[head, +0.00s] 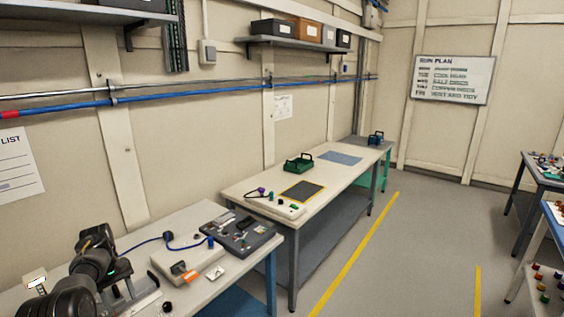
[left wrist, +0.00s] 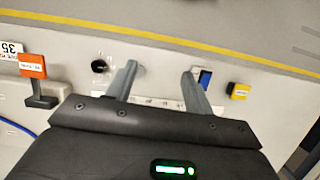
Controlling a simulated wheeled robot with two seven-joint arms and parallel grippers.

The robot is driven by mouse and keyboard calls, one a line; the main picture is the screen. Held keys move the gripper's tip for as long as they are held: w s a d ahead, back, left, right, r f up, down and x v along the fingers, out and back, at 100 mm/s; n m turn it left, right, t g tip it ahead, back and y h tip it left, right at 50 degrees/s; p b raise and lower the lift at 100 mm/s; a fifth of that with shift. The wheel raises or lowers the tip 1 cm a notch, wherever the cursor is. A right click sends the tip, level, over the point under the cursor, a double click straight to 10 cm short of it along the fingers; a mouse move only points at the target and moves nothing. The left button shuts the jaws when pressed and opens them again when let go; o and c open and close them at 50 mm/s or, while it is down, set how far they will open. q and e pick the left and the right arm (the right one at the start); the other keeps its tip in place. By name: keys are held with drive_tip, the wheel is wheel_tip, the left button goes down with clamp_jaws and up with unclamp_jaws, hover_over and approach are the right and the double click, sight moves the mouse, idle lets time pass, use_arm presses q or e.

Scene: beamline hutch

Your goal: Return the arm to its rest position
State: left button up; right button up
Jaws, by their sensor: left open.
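My left arm (head: 96,262) is at the lower left in the head view, dark and folded above the near end of the bench (head: 205,293). My left gripper (left wrist: 160,82) shows in the left wrist view with two grey fingers apart and nothing held between them. Beyond the fingers is a pale surface with a white marked strip (left wrist: 150,102), a black knob (left wrist: 99,66) and a blue piece (left wrist: 205,77) partly behind the right finger. My right gripper is not in view.
A pale box with an orange tag (head: 189,276) and a dark tray of parts (head: 238,231) share the near bench. A blue cable (head: 150,240) runs to them. A longer table (head: 235,190) holds a green carrier (head: 299,164).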

use_arm(q)
drive_tip(key=s+f+m+y, duration=0.3)
drive_tip(key=s+f, duration=0.3)
drive_tip(key=f, duration=0.4)
drive_tip(key=s+d+f+m+t+y, duration=0.2)
drive_tip(key=s+d+f+m+t, duration=0.15)
drive_tip(key=s+d+f, duration=0.4)
drive_tip(key=s+d+r+m+t+h, duration=0.1)
drive_tip(key=s+d+r+m, duration=0.3)
drive_tip(key=s+d, duration=0.65)
drive_tip(key=s+d+r+m+t+h, duration=0.2)
drive_tip(key=s+d+r, duration=0.45)
drive_tip(key=s, duration=0.65)
wheel_tip(320, 180, down, 33)
drive_tip(key=s+d+g+b, duration=0.1)
drive_tip(key=s+g+b, duration=0.1)
drive_tip(key=b, duration=0.4)
drive_tip(key=s+a+f+b, duration=0.1)
drive_tip(key=s+f+b, duration=0.1)
drive_tip(key=s+f, duration=0.6)
drive_tip(key=s+a+f+g+b, duration=0.1)
drive_tip(key=s+f+b, duration=0.1)
drive_tip(key=s+f, duration=0.6)
wheel_tip(320, 180, down, 4)
drive_tip(key=shift+a+r+m+y, duration=0.1)
drive_tip(key=shift+a+m+y, duration=0.2)
drive_tip(key=shift+a+m, duration=0.05)
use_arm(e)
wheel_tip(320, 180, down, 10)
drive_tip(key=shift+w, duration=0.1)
